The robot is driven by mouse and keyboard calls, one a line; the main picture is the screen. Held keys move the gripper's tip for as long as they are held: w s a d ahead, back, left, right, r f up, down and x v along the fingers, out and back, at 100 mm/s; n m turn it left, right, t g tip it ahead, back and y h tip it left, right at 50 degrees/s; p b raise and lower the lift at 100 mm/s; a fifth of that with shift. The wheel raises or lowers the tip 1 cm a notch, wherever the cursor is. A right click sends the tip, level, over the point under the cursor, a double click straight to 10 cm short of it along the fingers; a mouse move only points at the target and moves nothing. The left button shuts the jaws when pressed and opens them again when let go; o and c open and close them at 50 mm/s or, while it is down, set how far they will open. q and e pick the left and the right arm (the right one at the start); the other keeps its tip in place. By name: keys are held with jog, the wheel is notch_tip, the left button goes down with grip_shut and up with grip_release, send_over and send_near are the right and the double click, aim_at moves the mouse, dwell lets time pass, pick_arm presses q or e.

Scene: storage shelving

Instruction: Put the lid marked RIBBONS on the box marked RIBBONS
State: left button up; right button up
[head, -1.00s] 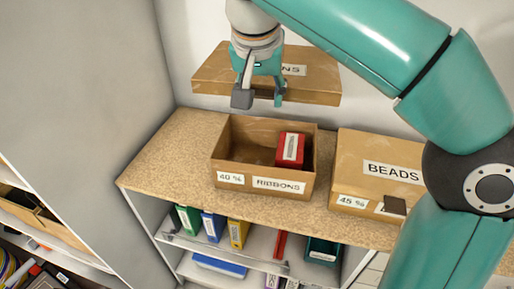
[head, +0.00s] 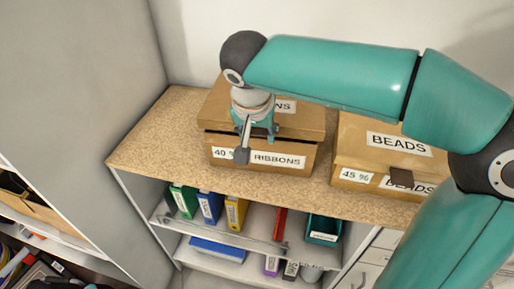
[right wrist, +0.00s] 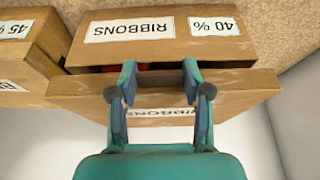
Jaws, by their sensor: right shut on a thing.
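The cardboard lid (head: 308,122), its label partly covered so that only "NS" shows, is over the cardboard box marked RIBBONS (head: 286,172). In the right wrist view the lid (right wrist: 75,88) and the box (right wrist: 242,48) show upside down, with a dark gap between them and a bit of red inside. I cannot tell whether the lid touches the box's rim elsewhere. My right gripper (head: 258,146) is shut on the lid at its front edge; it also shows in the right wrist view (right wrist: 160,76). My left gripper is not in view.
A closed box marked BEADS (head: 350,160) stands close on the right. The wooden shelf top (head: 150,140) is clear to the left, up to a grey panel (head: 80,80). Binders (head: 210,205) stand on the shelf below. My right arm crosses above the boxes.

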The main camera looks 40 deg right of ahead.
jog(key=shift+f, duration=2.25)
jog(key=o, duration=1.2)
jog(key=shift+r, duration=0.15)
jog(key=v, duration=1.1)
jog(key=shift+a+r, duration=0.1)
jog(key=shift+r, duration=0.3)
jog(key=shift+s, duration=0.1)
